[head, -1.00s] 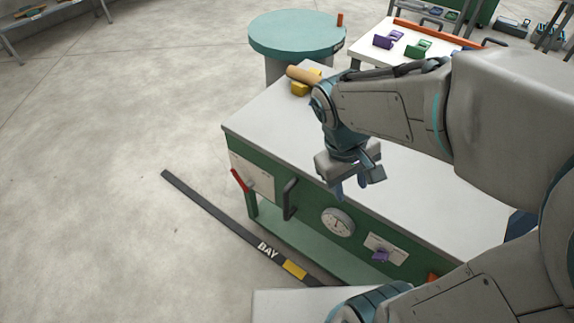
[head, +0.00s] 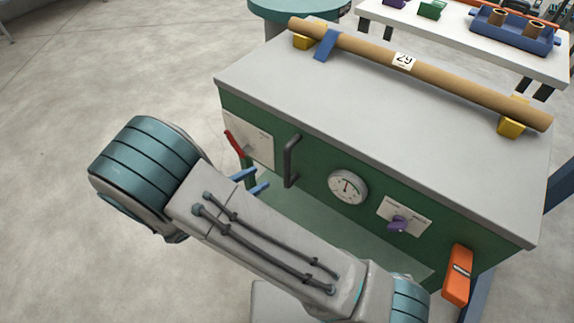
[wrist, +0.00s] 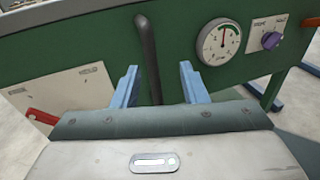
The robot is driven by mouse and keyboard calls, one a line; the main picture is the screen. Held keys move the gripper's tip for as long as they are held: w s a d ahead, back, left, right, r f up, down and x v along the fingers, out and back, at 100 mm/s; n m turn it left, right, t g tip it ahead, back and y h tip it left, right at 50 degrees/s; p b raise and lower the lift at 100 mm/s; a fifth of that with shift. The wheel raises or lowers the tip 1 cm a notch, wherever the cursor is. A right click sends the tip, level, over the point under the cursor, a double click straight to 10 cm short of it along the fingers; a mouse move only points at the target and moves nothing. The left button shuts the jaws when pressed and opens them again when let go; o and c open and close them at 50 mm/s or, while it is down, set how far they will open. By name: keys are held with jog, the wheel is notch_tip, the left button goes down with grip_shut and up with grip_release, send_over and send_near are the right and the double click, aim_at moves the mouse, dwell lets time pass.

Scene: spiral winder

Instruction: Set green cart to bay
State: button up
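The green cart (head: 300,175) is a green-fronted unit with a grey top and a dark vertical handle (head: 291,161) on its front. In the wrist view the handle (wrist: 148,55) stands between my gripper's two blue fingers, nearer the left one. My gripper (head: 256,180) is open, with a gap on both sides of the handle. In the head view its blue fingertips point at the handle, and my arm hides much of the cart's lower left and the floor there. No bay marking is visible now.
A cardboard tube (head: 405,66) labelled 29 lies on yellow rests across the cart top. The front carries a red lever (head: 234,143), a dial (head: 348,187), a purple knob (head: 397,224) and an orange part (head: 459,275). A white table (head: 455,30) stands behind. Floor at left is clear.

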aim_at(284, 160)
jog(key=shift+n+t, duration=0.7)
jog(key=shift+t, duration=0.1)
jog(key=x, duration=0.4)
jog(key=f+b+x, duration=0.1)
jog(key=x, duration=0.3)
jog(key=f+x, duration=0.1)
jog(key=x, duration=0.3)
jog(key=shift+w+a, duration=0.25)
jog(key=shift+w, duration=0.25)
grip_shut()
